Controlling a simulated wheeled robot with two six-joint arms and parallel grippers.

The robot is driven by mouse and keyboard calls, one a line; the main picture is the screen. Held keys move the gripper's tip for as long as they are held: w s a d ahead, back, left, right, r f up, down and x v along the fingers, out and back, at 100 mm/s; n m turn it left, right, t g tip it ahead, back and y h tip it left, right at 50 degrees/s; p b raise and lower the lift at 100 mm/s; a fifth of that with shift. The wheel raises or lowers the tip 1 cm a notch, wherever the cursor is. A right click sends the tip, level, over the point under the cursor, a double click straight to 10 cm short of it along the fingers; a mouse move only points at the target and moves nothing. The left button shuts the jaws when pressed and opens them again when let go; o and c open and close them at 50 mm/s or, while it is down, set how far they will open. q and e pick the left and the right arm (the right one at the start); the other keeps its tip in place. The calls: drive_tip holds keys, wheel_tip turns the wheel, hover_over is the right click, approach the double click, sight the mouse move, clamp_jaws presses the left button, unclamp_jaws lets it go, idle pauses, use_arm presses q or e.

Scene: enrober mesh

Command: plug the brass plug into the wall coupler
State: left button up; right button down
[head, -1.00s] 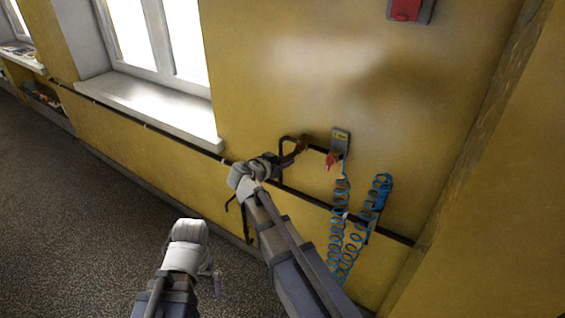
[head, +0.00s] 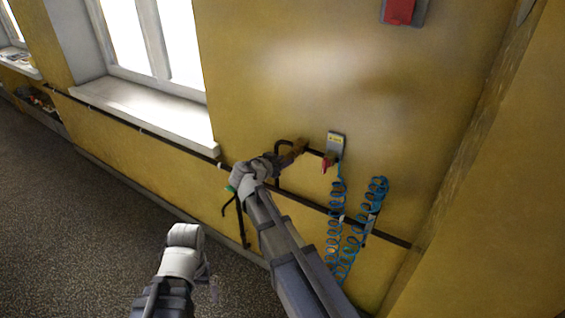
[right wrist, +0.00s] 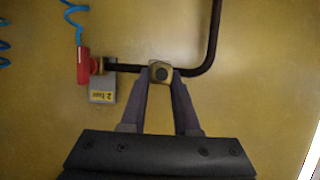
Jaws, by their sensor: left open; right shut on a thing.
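My right gripper (head: 292,152) is in front of the yellow wall, just left of the wall coupler. In the right wrist view its two fingers (right wrist: 160,84) are shut on a small squarish brass plug (right wrist: 160,72) with a dark round centre. The plug sits in front of a black pipe; I cannot tell whether they touch. The red coupler (right wrist: 83,66), with a brass collar, is apart from the plug, to its left in that view; it also shows in the head view (head: 326,164). My left gripper (head: 208,282) is open, low over the floor; its fingers are barely visible.
A grey plate with a yellow label (head: 335,140) is behind the coupler. Blue coiled hoses (head: 336,215) hang below it. A black pipe (head: 150,132) runs along the wall under the windowsill (head: 150,110). A red box (head: 400,10) is high up. The floor (head: 80,220) at left is clear.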

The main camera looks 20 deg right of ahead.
drive_tip(key=shift+w+d, duration=0.25)
drive_tip(key=shift+s+a, duration=0.15)
drive_tip(key=shift+s, duration=0.05)
drive_tip(key=shift+s+a, duration=0.1)
drive_tip(key=shift+a, duration=0.05)
drive_tip(key=shift+s+a, duration=0.25)
drive_tip(key=shift+a, duration=0.1)
drive_tip(key=shift+s+a, duration=0.65)
drive_tip(key=shift+a, duration=0.2)
drive_tip(key=shift+w+d, duration=1.2)
drive_tip(key=shift+d, duration=0.3)
idle(1.4)
drive_tip(key=c, duration=0.6)
unclamp_jaws()
drive_tip(key=shift+o, duration=0.2)
